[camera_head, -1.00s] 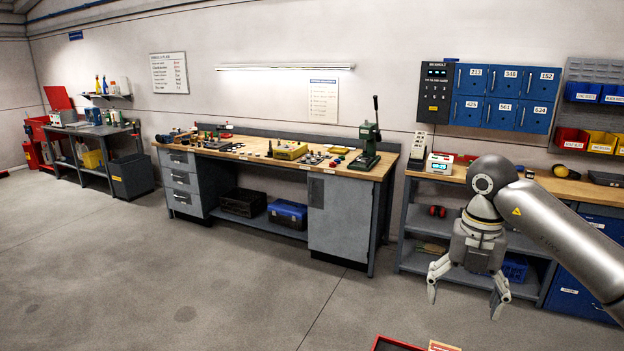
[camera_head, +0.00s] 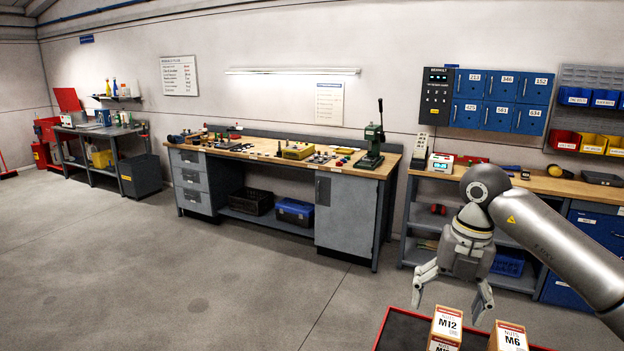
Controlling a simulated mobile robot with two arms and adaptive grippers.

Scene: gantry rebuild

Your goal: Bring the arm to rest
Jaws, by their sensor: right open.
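My right arm (camera_head: 550,240) comes in from the right edge, its wrist bent so the hand points down. My right gripper (camera_head: 450,298) is open, its two fingers spread with nothing between them. In the picture it hangs just above a dark, red-rimmed tray (camera_head: 392,322) at the bottom edge. Two small boxes stand at the tray, one marked M12 (camera_head: 447,326) and one marked M6 (camera_head: 508,338); both are cut off below. I cannot tell how far the fingers are from the boxes. My left gripper is not in view.
A second bench (camera_head: 445,173) stands behind my right arm, under blue lockers (camera_head: 503,99). A grey side table (camera_head: 95,130) is far left. The concrete floor (camera_head: 200,290) at left is clear.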

